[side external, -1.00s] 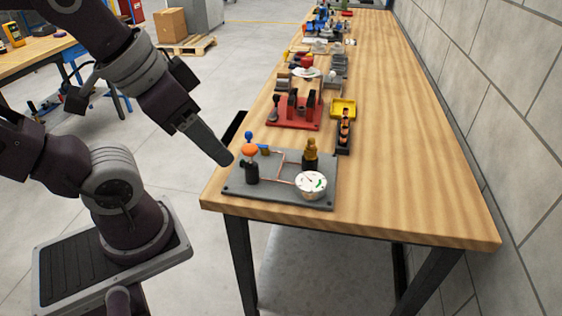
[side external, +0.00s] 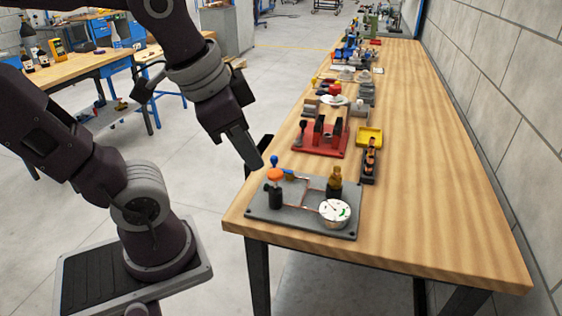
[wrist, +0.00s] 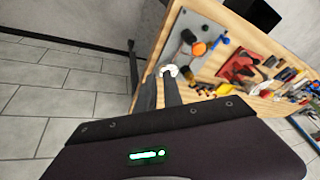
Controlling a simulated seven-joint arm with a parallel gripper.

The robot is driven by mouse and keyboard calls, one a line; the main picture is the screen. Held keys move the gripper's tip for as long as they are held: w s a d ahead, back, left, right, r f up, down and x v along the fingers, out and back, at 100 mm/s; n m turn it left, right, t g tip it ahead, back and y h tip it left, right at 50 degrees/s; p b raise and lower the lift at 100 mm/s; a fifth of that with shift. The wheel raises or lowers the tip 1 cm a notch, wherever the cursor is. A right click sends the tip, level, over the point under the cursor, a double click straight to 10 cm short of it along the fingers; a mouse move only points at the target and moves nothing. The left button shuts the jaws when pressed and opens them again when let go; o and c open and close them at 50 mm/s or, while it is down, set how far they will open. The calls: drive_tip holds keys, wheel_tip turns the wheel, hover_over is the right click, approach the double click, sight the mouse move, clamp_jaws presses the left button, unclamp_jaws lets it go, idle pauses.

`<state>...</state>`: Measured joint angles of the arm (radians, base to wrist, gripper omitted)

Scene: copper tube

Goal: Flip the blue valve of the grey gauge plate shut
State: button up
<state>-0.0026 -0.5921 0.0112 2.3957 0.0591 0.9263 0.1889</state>
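The grey gauge plate (side external: 318,226) lies flat at the near left corner of the bench, with thin copper tubing on it. A round blue knob (side external: 274,160) and a small blue part (side external: 288,175) stand at its back left, behind an orange cap (side external: 274,174). I cannot tell how the blue valve is set. A white dial gauge (side external: 335,211) and a brass fitting (side external: 335,182) are on its right. In the wrist view, blue (wrist: 225,40) shows beside the orange cap (wrist: 198,49). My gripper (side external: 256,164) points down, left of the blue knob, apparently holding nothing; its finger gap is unclear.
A red fixture (side external: 320,148) with black uprights stands behind the plate. A yellow tray (side external: 369,136) and a black holder (side external: 369,165) are to its right. More clutter lines the bench (side external: 430,215) farther back. The bench's right side is clear.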

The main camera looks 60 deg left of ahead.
drive_tip(key=w+a+m+g, duration=0.1)
drive_tip(key=w+a+m, duration=0.1)
drive_tip(key=w, duration=0.1)
drive_tip(key=w+a+f+m+g+y, duration=0.1)
drive_tip(key=w+a+m, duration=0.1)
drive_tip(key=w+m, duration=0.1)
drive_tip(key=w+a+f+m+g+y, duration=0.1)
drive_tip(key=w+a+m, duration=0.1)
drive_tip(key=w, duration=0.2)
drive_tip(key=shift+w+f+m, duration=0.25)
drive_tip(key=shift+m, duration=0.15)
clamp_jaws()
drive_tip(key=w+a+f+m+g+y, duration=0.1)
drive_tip(key=w+a+f+m+g, duration=0.1)
drive_tip(key=w+a+f+m, duration=0.2)
drive_tip(key=shift+w+a+f+m+y, duration=0.35)
drive_tip(key=shift+w+f+m, duration=0.4)
drive_tip(key=shift+w+m, duration=0.35)
drive_tip(key=shift+g, duration=0.3)
drive_tip(key=x, duration=0.9)
drive_tip(key=shift+d, duration=0.1)
drive_tip(key=a, duration=0.1)
drive_tip(key=a+f, duration=0.1)
drive_tip(key=a, duration=0.1)
drive_tip(key=shift+s+a, duration=0.3)
drive_tip(key=shift+a, duration=0.4)
